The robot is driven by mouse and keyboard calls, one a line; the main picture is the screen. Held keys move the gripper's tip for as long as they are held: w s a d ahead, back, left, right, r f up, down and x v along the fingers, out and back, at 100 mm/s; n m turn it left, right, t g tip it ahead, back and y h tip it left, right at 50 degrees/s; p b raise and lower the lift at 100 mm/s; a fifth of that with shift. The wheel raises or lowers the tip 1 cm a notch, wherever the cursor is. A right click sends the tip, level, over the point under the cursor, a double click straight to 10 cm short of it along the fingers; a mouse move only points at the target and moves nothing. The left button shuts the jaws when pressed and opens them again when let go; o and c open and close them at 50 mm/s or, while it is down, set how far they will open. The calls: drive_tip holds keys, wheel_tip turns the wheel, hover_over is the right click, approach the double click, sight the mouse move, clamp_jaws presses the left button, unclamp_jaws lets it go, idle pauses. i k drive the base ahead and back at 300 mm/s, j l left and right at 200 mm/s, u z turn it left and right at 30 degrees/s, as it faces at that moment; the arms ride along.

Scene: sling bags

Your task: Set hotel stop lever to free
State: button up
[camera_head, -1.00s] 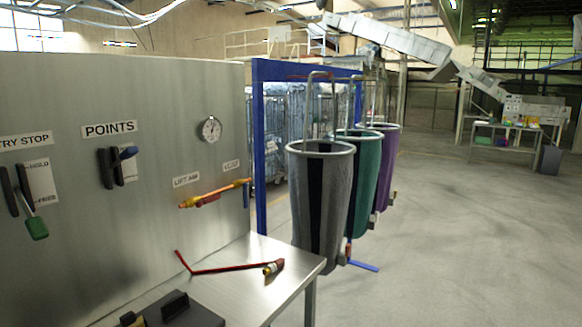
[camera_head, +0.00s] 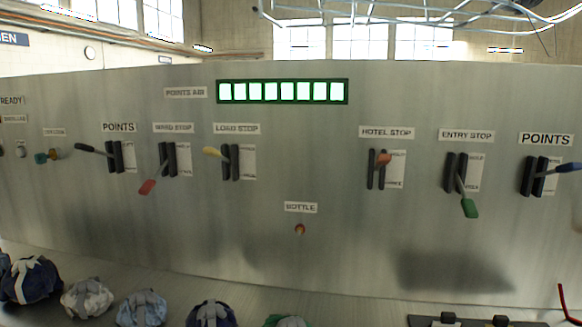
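The HOTEL STOP lever (camera_head: 383,159) has an orange-red knob and sits between two dark upright guides on the grey metal panel (camera_head: 330,190). Its knob is near the upper half of the guides and seems to point out towards me. A white card (camera_head: 396,169) beside it has a word at the top and one at the bottom, too blurred to read surely. The HOTEL STOP label (camera_head: 387,132) is above. My gripper is not in view.
The green-handled ENTRY STOP lever (camera_head: 468,206) hangs down to the right, beside a blue-handled POINTS lever (camera_head: 562,168). To the left are the yellow LOAD STOP lever (camera_head: 213,152) and a red-handled lever (camera_head: 148,187). Several tied bags (camera_head: 88,298) lie along the bottom.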

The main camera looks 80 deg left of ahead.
sight(382, 159)
drive_tip(key=u, duration=2.45)
